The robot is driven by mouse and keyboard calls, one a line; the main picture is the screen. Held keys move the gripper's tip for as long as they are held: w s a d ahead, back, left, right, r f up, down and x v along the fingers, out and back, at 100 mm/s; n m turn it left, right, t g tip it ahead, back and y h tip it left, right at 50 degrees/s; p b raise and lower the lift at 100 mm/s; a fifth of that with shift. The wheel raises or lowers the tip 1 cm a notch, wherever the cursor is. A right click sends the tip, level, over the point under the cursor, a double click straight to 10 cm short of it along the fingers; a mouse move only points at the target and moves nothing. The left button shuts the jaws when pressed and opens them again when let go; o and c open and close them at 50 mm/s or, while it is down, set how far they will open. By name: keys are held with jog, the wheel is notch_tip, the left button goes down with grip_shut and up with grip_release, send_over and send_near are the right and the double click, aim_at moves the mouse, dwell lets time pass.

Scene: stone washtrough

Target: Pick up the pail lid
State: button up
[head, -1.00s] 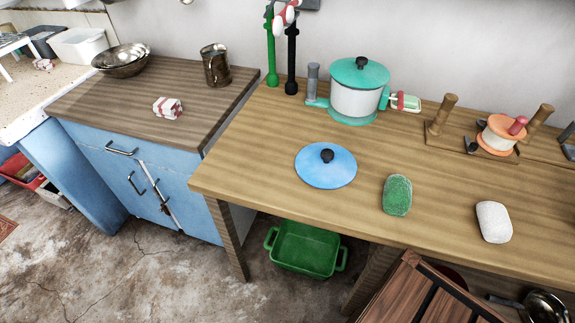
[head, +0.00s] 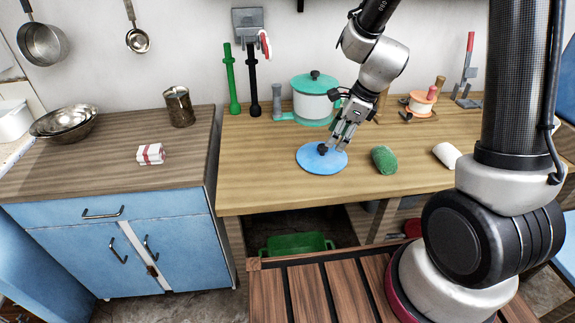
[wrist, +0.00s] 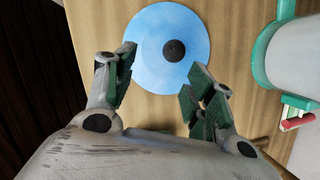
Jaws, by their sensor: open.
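The pail lid (head: 313,162) is a flat blue disc with a black knob (head: 323,149), lying on the wooden table. My gripper (head: 334,147) is above the right part of the lid, close to the knob. In the wrist view the lid (wrist: 150,65) and its dark knob (wrist: 174,50) lie beyond the fingertips. My gripper (wrist: 160,72) is open there, with green-padded fingers spread apart and nothing between them. The knob sits toward the right finger's side. The exact height of the fingertips over the lid is hard to tell.
A white pot with a teal lid (head: 315,98) stands behind the blue lid. A green sponge (head: 384,160) and a white block (head: 446,155) lie to its right. Green and black posts (head: 254,95) stand at the back wall. The table left of the lid is clear.

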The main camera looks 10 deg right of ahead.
aim_at(323, 146)
jog(key=w+a+f+m, duration=0.1)
jog(key=f, duration=0.1)
jog(key=w+a+f+m, duration=0.1)
jog(key=f+m, duration=0.1)
jog(key=w+a+f+m, duration=0.1)
jog(key=f, duration=0.2)
jog(key=shift+w+m+t, duration=0.4)
jog(key=shift+c, duration=0.3)
jog(key=c, duration=1.1)
